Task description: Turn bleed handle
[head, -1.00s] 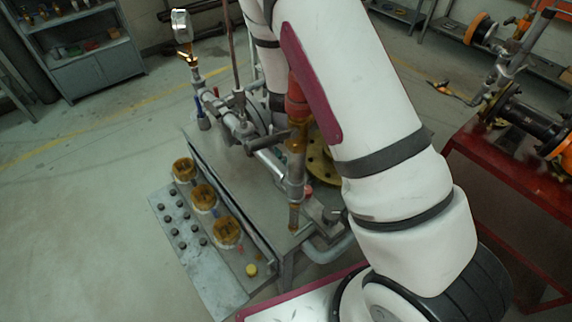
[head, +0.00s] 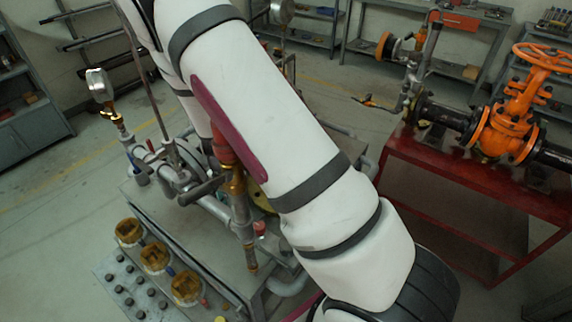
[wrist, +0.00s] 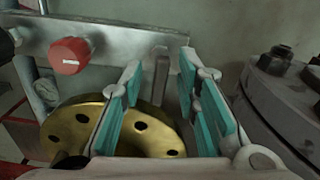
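My gripper (wrist: 160,72) is open, with teal pads on both fingers, in the wrist view. A narrow grey upright bar (wrist: 161,80) shows between the fingertips, apart from both pads as far as I can see. A red knob (wrist: 70,56) sits on a metal plate to the left of the fingers. I cannot tell for sure which of these is the bleed handle. In the head view my arm hides my gripper and part of the pipe assembly (head: 186,178).
A brass flange disc (wrist: 75,128) lies below and behind the fingers. A grey bolted flange (wrist: 285,105) is close on the right. In the head view, an orange gate valve (head: 505,125) stands on a red bench (head: 470,185) at the right. A pressure gauge (head: 98,84) rises at the left.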

